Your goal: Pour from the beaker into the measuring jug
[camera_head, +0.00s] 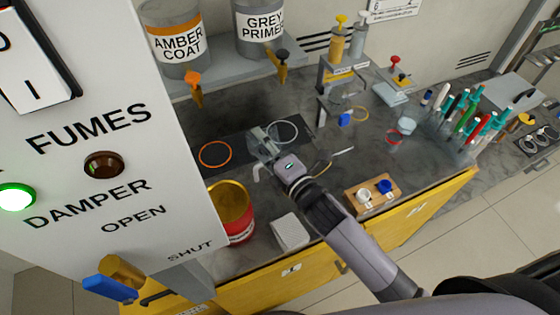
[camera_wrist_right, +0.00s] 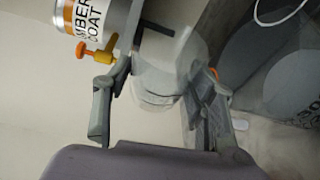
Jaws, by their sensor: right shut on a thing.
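My right gripper (camera_head: 264,145) is over the dark mat on the bench, reaching in from the lower right. In the right wrist view its two fingers (camera_wrist_right: 158,104) stand either side of a pale, translucent vessel, which looks like the beaker (camera_wrist_right: 160,78). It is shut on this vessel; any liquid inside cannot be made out. In the head view the gripper mostly hides the vessel. My left gripper is not in view.
An orange ring (camera_head: 215,155) and a pale ring (camera_head: 284,132) mark the mat. Amber coat (camera_head: 178,47) and grey primer (camera_head: 260,30) cans with taps stand on a shelf behind. A red bin (camera_head: 240,232), white block (camera_head: 290,232) and wooden holder (camera_head: 371,194) line the front.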

